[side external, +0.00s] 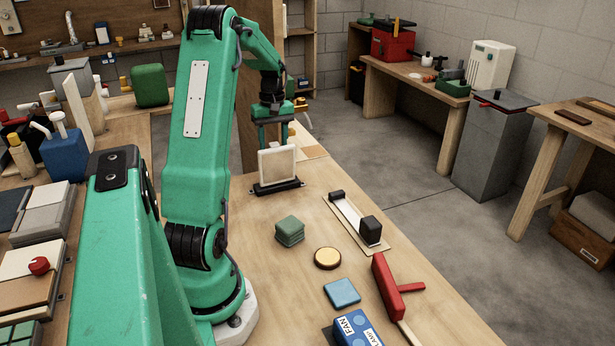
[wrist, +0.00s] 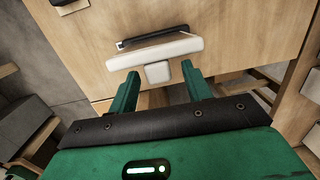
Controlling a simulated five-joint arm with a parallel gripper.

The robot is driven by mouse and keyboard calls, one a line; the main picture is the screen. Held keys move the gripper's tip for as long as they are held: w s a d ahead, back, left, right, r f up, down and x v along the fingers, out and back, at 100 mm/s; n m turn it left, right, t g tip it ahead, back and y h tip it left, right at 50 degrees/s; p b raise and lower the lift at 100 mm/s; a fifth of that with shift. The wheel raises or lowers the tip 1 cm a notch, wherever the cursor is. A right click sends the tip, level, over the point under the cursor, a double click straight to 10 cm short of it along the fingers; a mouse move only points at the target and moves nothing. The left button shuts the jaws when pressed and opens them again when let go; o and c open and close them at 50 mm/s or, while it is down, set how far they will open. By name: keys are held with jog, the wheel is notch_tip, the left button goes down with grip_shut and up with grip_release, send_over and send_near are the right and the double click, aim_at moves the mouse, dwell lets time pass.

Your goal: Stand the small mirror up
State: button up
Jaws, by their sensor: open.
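The small mirror (side external: 277,164), a square cream-framed panel, stands nearly upright at a black base (side external: 277,187) on the bench. In the wrist view, its top edge (wrist: 155,52) is a pale bar with a short block (wrist: 158,73) projecting toward me, and part of the black base (wrist: 150,37) shows beyond. My gripper (wrist: 160,71) is open, with a finger on each side of the block and visible gaps. In the side view, my gripper (side external: 274,135) points down at the mirror's top. The mirror's lower edge meets the base, but I cannot tell whether it is fully seated.
A black-ended fixture (side external: 352,219) lies to the right of the mirror.

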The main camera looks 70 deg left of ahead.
jog(key=shift+r, duration=0.1)
jog(key=r, duration=0.7)
jog(key=shift+w+a+r, duration=0.2)
jog(key=shift+a, duration=0.05)
jog(key=shift+r, duration=0.1)
jog(key=shift+w+d+r, duration=0.1)
jog(key=shift+w+d, duration=0.05)
jog(key=shift+d, duration=0.1)
jog(key=w+d+r+m+t+y, duration=0.1)
jog(key=w+d+r+m, duration=0.2)
jog(key=d, duration=0.8)
jog(key=w+d+r+m+t+y, duration=0.1)
jog(key=d+r+m+t, duration=0.3)
jog(key=d, duration=0.6)
jog(key=s+d+f+m, duration=0.1)
jog(key=s+d+m, duration=0.1)
jog(key=d, duration=0.4)
jog(key=s+d+f+m, duration=0.1)
jog(key=s+d+m, duration=0.2)
jog(key=d+m, duration=0.2)
jog(key=s+d+f+m+t+h, duration=0.1)
jog(key=s+d+m, duration=0.2)
jog(key=d, duration=0.3)
jog(key=shift+d+f+m, duration=0.3)
jog(key=shift+d+m, duration=0.05)
jog(key=shift+m, duration=0.15)
